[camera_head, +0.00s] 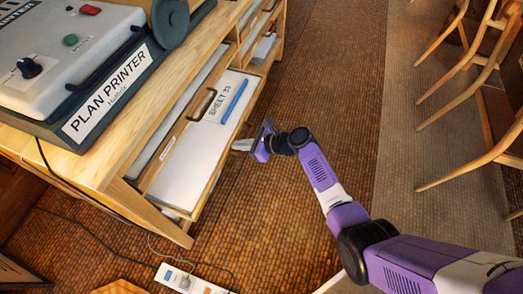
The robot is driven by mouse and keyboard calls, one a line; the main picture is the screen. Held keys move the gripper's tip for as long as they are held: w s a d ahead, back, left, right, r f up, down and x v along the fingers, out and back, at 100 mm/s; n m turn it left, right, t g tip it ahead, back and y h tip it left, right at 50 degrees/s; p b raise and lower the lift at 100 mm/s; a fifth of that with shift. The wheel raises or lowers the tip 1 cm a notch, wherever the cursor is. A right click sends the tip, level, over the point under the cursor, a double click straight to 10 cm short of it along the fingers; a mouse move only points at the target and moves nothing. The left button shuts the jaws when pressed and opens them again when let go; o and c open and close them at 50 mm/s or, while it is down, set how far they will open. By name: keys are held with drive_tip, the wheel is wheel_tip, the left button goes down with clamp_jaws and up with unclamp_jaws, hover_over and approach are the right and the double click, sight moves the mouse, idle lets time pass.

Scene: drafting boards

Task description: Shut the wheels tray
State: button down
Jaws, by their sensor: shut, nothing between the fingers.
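A wooden tray (254,96) stands pulled out from the cabinet under the plan printer. It holds a large white sheet (188,165) marked "SHEET 23" and a blue pen (235,100). No label reading "wheels" is legible, so I cannot tell whether this is the wheels tray. My gripper (239,146) is shut and empty, with its tips close to the outer edge of the tray. I cannot tell whether they touch it. The outer face of the tray is hidden from this angle.
The plan printer (75,62) sits on the wooden cabinet (135,150). Other compartments with papers (263,46) show farther back. A power strip (190,280) and cables lie on the floor at the front. Wooden chairs (462,120) stand at the right. The brown floor between is clear.

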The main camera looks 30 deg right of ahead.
sight(201, 136)
drive_tip(key=w+a+b, duration=0.1)
drive_tip(key=w+a, duration=0.1)
drive_tip(key=w, duration=0.1)
drive_tip(key=w+a+b, duration=0.1)
drive_tip(key=w+a, duration=0.2)
drive_tip(key=w+a+b, duration=0.1)
drive_tip(key=w+a, duration=0.2)
drive_tip(key=w, duration=0.1)
drive_tip(key=shift+w+f+b, duration=0.1)
drive_tip(key=shift+b, duration=0.2)
drive_tip(key=shift+w+a+r, duration=0.2)
drive_tip(key=shift+w+a, duration=0.05)
drive_tip(key=shift+w, duration=0.05)
